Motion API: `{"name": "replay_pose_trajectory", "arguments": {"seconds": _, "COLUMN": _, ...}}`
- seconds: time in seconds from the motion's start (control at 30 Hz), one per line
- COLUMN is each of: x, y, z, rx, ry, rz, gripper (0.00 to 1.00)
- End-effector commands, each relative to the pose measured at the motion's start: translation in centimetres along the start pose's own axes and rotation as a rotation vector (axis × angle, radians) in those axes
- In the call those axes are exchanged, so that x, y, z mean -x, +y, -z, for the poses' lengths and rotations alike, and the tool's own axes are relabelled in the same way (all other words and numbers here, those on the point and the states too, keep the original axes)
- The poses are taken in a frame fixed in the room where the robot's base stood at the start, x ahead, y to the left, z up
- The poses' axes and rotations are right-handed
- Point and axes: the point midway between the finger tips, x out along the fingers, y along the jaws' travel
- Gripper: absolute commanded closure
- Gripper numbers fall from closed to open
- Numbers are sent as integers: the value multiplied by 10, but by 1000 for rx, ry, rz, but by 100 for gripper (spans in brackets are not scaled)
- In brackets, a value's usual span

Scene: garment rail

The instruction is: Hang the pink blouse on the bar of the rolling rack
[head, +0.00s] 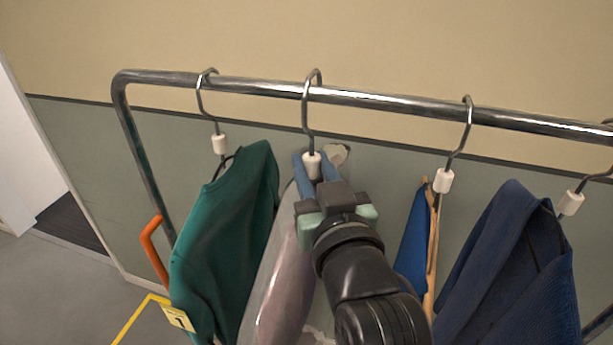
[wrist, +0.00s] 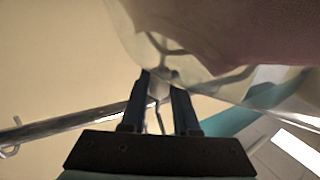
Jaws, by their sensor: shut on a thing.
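The pink blouse (head: 282,285) hangs from a wire hanger and seems to be inside a clear cover. In the wrist view its pink cloth (wrist: 225,30) fills the top right. My gripper (head: 317,168) is shut on the white collar (head: 312,160) of that hanger, below its hook (head: 307,110). In the wrist view the collar (wrist: 160,84) sits between my two fingers. The hook's curve is at the rack's bar (head: 385,100) and looks looped over it; whether it bears on the bar I cannot tell. My arm hides part of the blouse.
A green sweater (head: 225,240) hangs close on the left. On the right hang a blue garment (head: 413,245) with a wooden-looking edge and a dark blue garment (head: 500,270). The bar is free between the hooks. An orange part (head: 153,250) is at the left upright.

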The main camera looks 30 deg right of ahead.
Motion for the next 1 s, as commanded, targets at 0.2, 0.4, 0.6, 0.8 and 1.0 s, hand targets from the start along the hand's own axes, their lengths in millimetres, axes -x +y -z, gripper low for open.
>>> {"name": "replay_pose_trajectory", "arguments": {"seconds": 0.2, "x": -18, "y": 10, "z": 1, "rx": 2, "ry": 3, "rz": -1, "gripper": 100}}
{"name": "replay_pose_trajectory", "arguments": {"seconds": 0.4, "x": -33, "y": 19, "z": 1, "rx": 2, "ry": 3, "rz": -1, "gripper": 100}}
{"name": "replay_pose_trajectory", "arguments": {"seconds": 0.6, "x": -49, "y": 28, "z": 1, "rx": 1, "ry": 3, "rz": -1, "gripper": 100}}
{"name": "replay_pose_trajectory", "arguments": {"seconds": 0.8, "x": -55, "y": 31, "z": -12, "rx": 0, "ry": 2, "rz": 0, "gripper": 100}}
{"name": "replay_pose_trajectory", "arguments": {"seconds": 1.0, "x": -55, "y": 30, "z": -21, "rx": 1, "ry": 3, "rz": 1, "gripper": 100}}
